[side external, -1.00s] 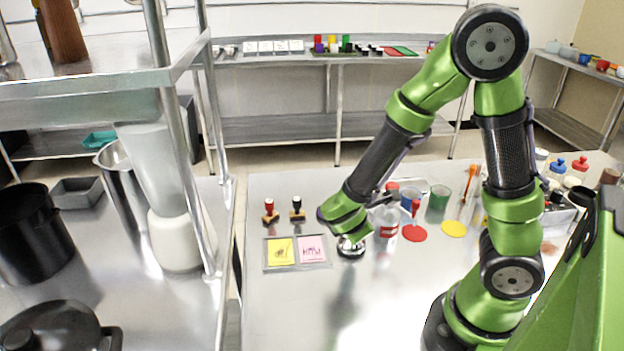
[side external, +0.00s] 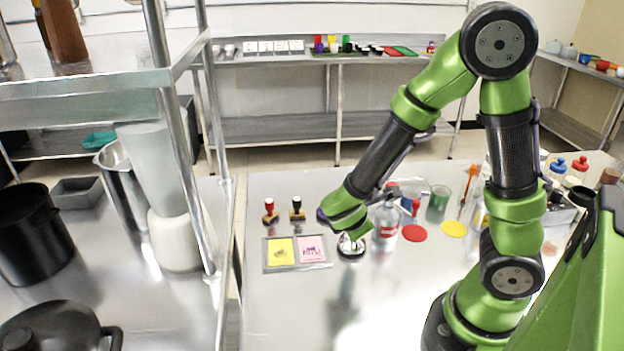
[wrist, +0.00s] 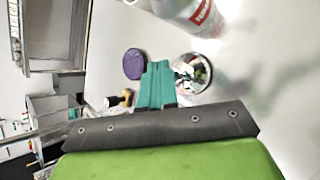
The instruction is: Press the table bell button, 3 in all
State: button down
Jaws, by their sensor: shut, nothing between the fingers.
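The table bell (side external: 351,248) is a shiny silver dome on a dark base, standing on the steel table just below my gripper in the side view. The bell also shows in the wrist view (wrist: 192,73), right beside my teal fingertips (wrist: 158,70). My gripper is shut and empty, pointing down. In the side view the wrist housing hides most of the fingers. I cannot tell whether the fingertips touch the bell's button.
A clear bottle with a red label (side external: 385,228) stands just right of the bell. A framed tray with yellow and pink cards (side external: 296,267) lies left of it. Two stamps (side external: 269,212) stand behind the tray. A purple disc (wrist: 134,64) is near the fingers.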

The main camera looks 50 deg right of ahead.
jog(key=shift+r, duration=0.3)
jog(key=shift+r, duration=0.1)
jog(key=shift+r, duration=2.4)
dwell(0.8)
notch_tip(320, 180, up, 4)
jog(key=shift+f, duration=0.1)
jog(key=shift+f, duration=4.45)
